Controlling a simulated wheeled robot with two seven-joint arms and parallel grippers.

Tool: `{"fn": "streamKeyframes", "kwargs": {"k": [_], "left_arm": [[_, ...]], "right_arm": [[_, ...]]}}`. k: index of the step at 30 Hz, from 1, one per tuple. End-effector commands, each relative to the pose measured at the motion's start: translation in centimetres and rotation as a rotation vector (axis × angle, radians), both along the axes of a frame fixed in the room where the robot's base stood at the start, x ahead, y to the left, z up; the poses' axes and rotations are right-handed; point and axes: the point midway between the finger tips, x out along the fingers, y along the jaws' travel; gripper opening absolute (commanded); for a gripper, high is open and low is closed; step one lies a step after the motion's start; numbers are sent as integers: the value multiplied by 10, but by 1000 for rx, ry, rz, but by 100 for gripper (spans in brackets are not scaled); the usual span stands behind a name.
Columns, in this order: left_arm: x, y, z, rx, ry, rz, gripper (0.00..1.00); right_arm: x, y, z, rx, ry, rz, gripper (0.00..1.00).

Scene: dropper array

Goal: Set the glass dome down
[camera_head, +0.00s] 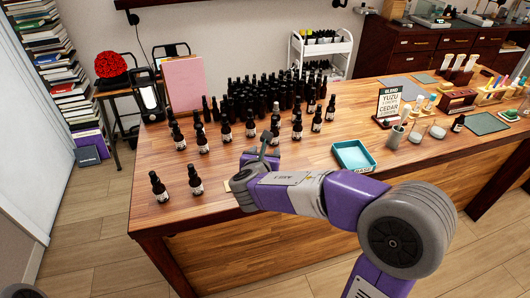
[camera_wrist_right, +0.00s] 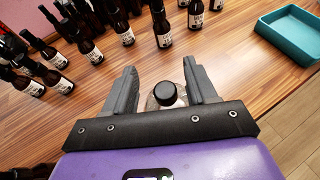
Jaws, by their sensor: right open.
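The glass dome (camera_wrist_right: 163,98) shows in the right wrist view as a small clear shape with a black round knob on top. It is between the two fingers of my right gripper (camera_wrist_right: 159,70), close to the palm. The fingers are spread, with a visible gap between the dome and each of them. In the head view my right gripper (camera_head: 262,154) is low over the wooden table, in front of the bottle rows. The dome is not clearly visible there, and I cannot tell what its lower rim rests on. My left gripper is not visible.
Several dark dropper bottles (camera_head: 226,132) stand in loose rows behind and left of the gripper, with a dense cluster behind. A teal tray (camera_head: 354,156) lies to the right. A sign (camera_head: 389,102) stands beyond it. The table's front left is mostly clear, except two bottles (camera_head: 195,180).

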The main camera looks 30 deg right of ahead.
Motion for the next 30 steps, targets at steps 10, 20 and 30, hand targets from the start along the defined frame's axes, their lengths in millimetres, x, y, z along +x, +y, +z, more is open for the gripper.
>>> {"fn": "streamKeyframes", "kwargs": {"k": [10,20,30], "left_arm": [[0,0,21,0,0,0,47],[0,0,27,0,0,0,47],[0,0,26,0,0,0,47]], "right_arm": [[-58,49,32,1,-1,8,57],[-80,66,41,1,1,3,57],[-80,66,41,1,1,3,57]]}}
